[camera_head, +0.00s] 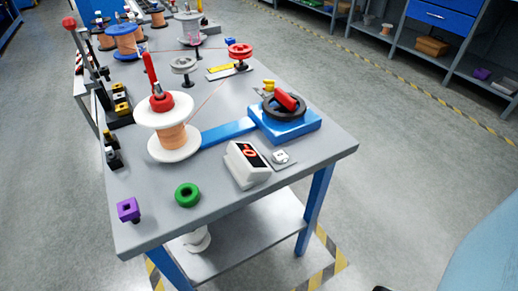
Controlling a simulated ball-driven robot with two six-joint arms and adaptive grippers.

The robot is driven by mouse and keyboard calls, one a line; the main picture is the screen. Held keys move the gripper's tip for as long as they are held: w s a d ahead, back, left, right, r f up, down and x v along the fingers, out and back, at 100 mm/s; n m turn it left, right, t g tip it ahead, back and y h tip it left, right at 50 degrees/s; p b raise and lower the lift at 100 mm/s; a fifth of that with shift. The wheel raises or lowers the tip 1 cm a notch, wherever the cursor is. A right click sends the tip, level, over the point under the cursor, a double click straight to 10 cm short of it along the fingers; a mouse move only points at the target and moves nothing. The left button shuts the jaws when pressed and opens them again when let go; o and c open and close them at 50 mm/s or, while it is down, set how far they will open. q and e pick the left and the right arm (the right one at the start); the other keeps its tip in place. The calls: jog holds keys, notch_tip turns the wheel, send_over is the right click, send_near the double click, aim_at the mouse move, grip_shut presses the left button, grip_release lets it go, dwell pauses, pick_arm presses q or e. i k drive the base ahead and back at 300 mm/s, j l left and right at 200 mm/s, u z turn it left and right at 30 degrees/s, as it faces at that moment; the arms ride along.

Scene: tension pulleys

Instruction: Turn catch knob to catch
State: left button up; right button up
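A grey-topped workbench (325,150) with blue legs holds a winding setup. At its right end, a blue base (290,128) carries a black wheel with a red handle (287,101). Small yellow knob-like parts (268,86) stand just behind it. A purple square knob (129,210) and a green ring (187,194) sit near the front left corner. I cannot tell which part is the catch knob, and no catch marking is readable.
A white-flanged copper spool (172,138) with a red top stands mid-bench, a thin line running towards the red pulley (239,52). A grey pulley (184,66) is beside it. A white display box (247,164) sits near the front edge. Floor to the right is clear.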

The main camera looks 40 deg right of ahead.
aim_at(270, 84)
jog(key=z, duration=1.45)
